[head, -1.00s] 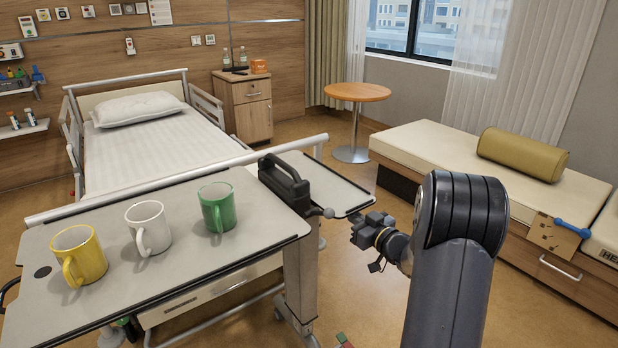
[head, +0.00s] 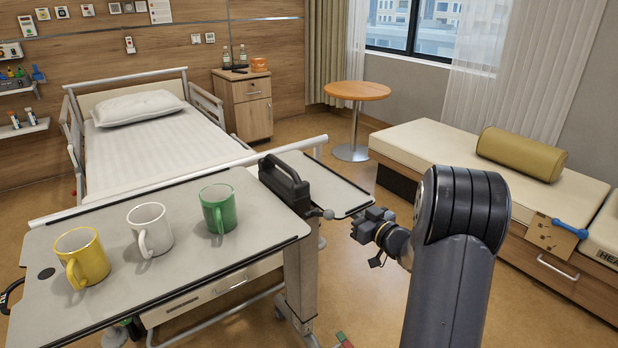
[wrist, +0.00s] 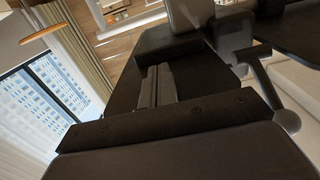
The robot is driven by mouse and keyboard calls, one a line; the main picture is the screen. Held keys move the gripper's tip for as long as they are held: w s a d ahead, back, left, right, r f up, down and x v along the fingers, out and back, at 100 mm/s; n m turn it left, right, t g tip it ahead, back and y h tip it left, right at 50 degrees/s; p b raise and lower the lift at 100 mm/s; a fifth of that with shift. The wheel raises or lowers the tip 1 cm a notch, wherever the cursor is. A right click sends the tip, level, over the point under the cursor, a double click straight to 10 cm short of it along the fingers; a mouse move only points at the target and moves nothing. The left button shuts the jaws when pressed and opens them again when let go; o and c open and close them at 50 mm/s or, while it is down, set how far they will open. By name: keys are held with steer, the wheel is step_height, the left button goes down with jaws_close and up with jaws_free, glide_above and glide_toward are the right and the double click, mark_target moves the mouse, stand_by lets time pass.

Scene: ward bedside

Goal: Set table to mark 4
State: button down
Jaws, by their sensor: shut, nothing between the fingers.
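The overbed table (head: 110,310) stands across the foot of the bed, its grey top seen from above. A dark housing with a handle (head: 284,182) sits at its right end. A short lever with a grey ball knob (head: 329,214) sticks out from it; the knob also shows at the right in the wrist view (wrist: 288,121). My gripper (head: 357,226) is shut and empty, just right of the knob and apart from it in the head view. Its fingers (wrist: 156,85) show in the wrist view. No numbered marks are readable.
Yellow (head: 84,262), white (head: 152,234) and green (head: 219,212) mugs stand upright on the tabletop. A grey side leaf (head: 335,192) lies right of the housing. The bed (head: 160,150) is behind, a bench (head: 430,150) at right.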

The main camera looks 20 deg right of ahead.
steer(key=shift+w+r+p, duration=0.1)
steer(key=shift+r+p, duration=3.4)
steer(key=shift+r, duration=1.5)
steer(key=shift+f, duration=0.2)
steer(key=shift+f+b, duration=0.4)
steer(key=shift+f, duration=0.1)
steer(key=v, duration=0.9)
